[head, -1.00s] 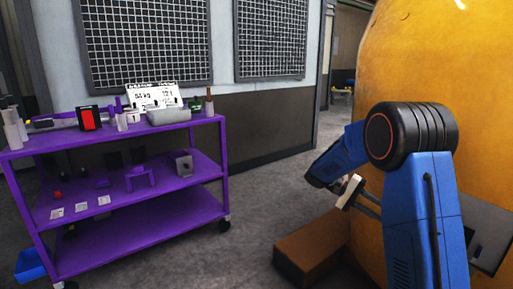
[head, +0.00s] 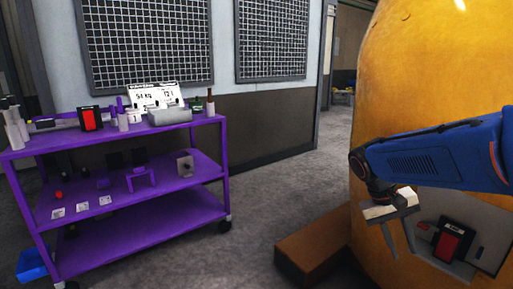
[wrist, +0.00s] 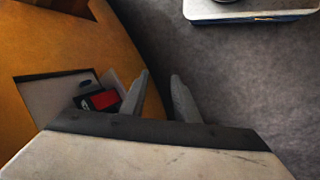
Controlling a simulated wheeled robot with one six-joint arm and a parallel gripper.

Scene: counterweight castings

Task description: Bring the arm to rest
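My gripper (head: 398,248) points down in front of the large yellow casting (head: 430,70). Its two fingers stand apart in the wrist view (wrist: 160,78), with nothing between them. A black device with a red face (head: 453,243) sits in a recess (head: 485,252) in the casting's side, right of the gripper in the head view. It also shows in the wrist view (wrist: 104,99), left of the fingers and partly hidden by one of them. My blue arm reaches in from the right edge of the head view.
A brown block (head: 312,245) lies on the floor beside the casting. A purple three-shelf cart (head: 130,222) stands at the left, holding another red-and-black device (head: 91,118), a grey box (head: 168,116) and small items. Floor between cart and block is clear.

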